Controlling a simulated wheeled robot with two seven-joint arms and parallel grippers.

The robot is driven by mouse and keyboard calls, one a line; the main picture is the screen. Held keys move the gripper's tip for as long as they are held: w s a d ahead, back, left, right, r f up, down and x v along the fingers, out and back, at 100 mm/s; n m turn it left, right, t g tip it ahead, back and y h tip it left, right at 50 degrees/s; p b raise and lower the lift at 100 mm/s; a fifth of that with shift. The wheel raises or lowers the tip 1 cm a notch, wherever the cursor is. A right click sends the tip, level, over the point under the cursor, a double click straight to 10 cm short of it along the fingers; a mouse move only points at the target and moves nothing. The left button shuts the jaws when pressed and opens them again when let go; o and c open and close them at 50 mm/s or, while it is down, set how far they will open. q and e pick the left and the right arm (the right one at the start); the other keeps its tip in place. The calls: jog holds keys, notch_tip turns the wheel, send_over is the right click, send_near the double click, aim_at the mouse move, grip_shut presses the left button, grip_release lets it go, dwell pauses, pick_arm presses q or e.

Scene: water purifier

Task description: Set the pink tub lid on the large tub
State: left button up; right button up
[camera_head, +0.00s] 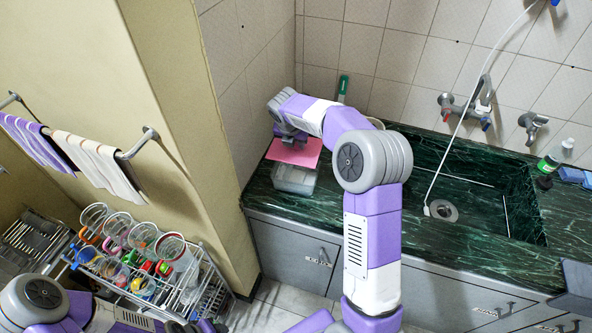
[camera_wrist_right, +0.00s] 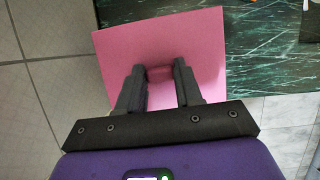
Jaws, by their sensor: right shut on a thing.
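The pink tub lid (camera_head: 298,151) is a flat square plate with a small pink knob, also in the right wrist view (camera_wrist_right: 207,42). My right gripper (camera_wrist_right: 160,76) is shut on this knob, one dark finger on each side. In the head view my right gripper (camera_head: 290,134) is partly hidden by its own wrist. The large tub (camera_head: 295,180) is a clear box on the green counter near the wall corner. The lid overlaps the tub's far part in the picture; I cannot tell whether they touch. My left gripper (camera_head: 198,326) is cut off at the bottom edge.
The dark green marble counter (camera_head: 262,190) meets a tiled wall. A green-capped item (camera_head: 343,86) stands behind the lid. A sink with a drain (camera_head: 441,210) and a white hose lies to the right. A rack of glasses (camera_head: 118,223) stands at lower left.

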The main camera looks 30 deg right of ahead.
jog(key=shift+d, duration=0.15)
jog(key=shift+f, duration=0.25)
notch_tip(320, 180, down, 9)
jog(key=b, duration=0.2)
jog(key=shift+f, duration=0.15)
jog(key=shift+b, duration=0.3)
jog(key=o, duration=1)
jog(key=shift+w+f, duration=0.1)
